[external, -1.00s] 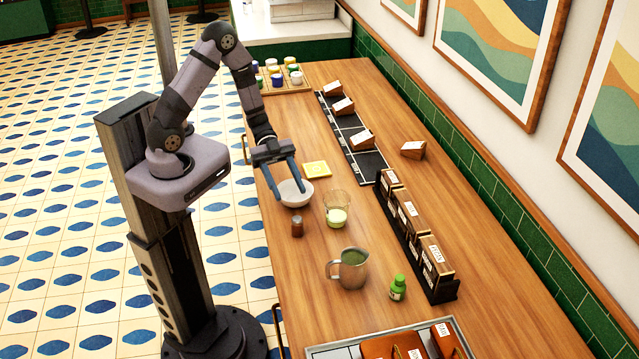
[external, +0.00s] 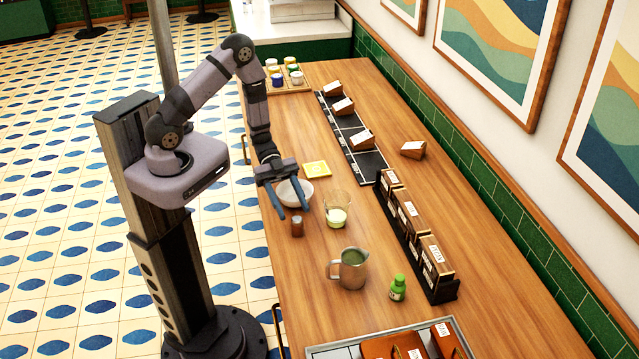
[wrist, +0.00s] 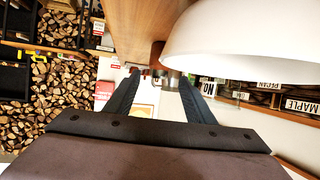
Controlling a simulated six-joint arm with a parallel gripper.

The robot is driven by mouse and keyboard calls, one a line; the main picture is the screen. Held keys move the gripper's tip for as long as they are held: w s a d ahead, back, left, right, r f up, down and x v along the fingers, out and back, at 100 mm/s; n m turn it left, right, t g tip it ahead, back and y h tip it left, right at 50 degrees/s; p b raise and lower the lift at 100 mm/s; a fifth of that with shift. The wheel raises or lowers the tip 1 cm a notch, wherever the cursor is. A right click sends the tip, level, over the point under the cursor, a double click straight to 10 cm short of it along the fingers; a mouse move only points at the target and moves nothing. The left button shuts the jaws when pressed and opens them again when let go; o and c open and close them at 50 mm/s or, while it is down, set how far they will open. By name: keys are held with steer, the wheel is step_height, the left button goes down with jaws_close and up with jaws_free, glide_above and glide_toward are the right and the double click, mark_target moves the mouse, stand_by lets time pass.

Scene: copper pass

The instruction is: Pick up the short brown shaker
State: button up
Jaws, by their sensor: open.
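The short brown shaker (external: 297,227) stands upright on the wooden counter in the external view, just in front of the white bowl. It has a dark brown body and a greyish top. My gripper (external: 294,212) is open and empty, its two blue fingers spread and pointing down toward the shaker. The fingertips appear close to the shaker's top, one on either side in the picture; the exact height gap is unclear. In the wrist view my open fingers (wrist: 159,78) show with nothing clearly held between them. I cannot make out the shaker for certain there.
The white bowl (external: 297,192) is right behind my fingers and looms large in the wrist view (wrist: 245,40). A glass with green liquid (external: 337,215) stands to the right. A metal pitcher (external: 352,270) and green bottle (external: 398,288) are nearer. A box rack (external: 443,292) lines the right.

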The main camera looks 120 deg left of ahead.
mark_target(296, 219)
steer(key=shift+p+x, duration=0.9)
steer(key=shift+x, duration=1.55)
steer(key=shift+s+f, duration=0.1)
steer(key=shift+s, duration=0.05)
steer(key=c, duration=1.1)
